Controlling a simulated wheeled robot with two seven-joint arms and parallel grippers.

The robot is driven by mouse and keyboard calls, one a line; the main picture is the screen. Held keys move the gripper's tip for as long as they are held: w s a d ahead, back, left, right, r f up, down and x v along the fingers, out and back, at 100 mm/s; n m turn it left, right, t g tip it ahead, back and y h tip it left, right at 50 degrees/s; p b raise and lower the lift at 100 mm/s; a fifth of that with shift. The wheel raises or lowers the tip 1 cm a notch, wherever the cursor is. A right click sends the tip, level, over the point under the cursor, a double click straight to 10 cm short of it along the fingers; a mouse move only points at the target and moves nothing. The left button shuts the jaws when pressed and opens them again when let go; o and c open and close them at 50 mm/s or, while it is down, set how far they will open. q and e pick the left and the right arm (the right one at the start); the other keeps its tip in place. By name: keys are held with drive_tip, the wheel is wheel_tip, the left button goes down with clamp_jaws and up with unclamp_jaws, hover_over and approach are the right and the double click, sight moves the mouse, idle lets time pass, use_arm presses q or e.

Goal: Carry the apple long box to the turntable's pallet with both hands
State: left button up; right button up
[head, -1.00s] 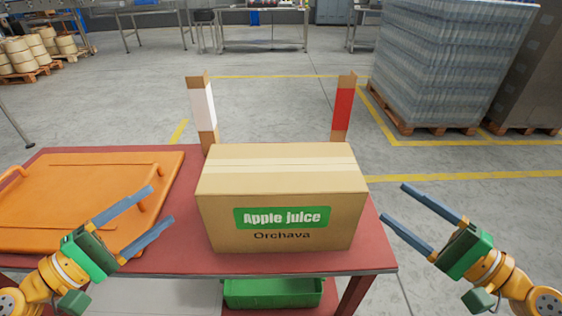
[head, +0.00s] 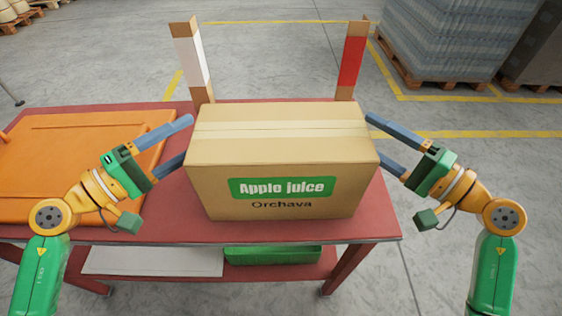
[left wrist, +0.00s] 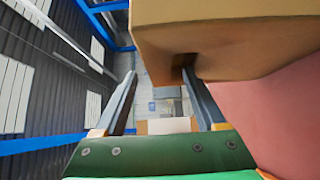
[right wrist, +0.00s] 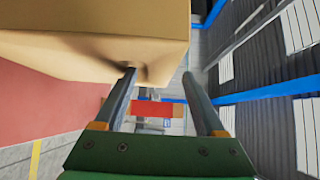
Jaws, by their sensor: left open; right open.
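The apple long box (head: 275,165) is a closed brown carton with a green "Apple juice" label, sitting upright on the red table (head: 160,225). My left gripper (head: 184,141) is open at the box's left end; it also shows in the left wrist view (left wrist: 160,82). My right gripper (head: 374,139) is open at the box's right end and shows in the right wrist view (right wrist: 160,80). In each wrist view one finger's tip is at a dark opening in the box's end, the other finger is outside. I cannot tell how deep they reach. No turntable or pallet for it is identifiable.
An orange panel (head: 60,160) lies on the table's left, under my left arm. Two upright cardboard pieces, one white-faced (head: 190,62) and one red-faced (head: 351,62), stand behind the box. A green bin (head: 275,254) is on the lower shelf. A wrapped pallet load (head: 455,45) stands back right.

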drive_tip(key=shift+w+a, duration=0.45)
use_arm(q)
drive_tip(key=shift+w+d, duration=0.45)
drive_tip(key=shift+d, duration=0.05)
clamp_jaws()
use_arm(e)
clamp_jaws()
idle(0.4)
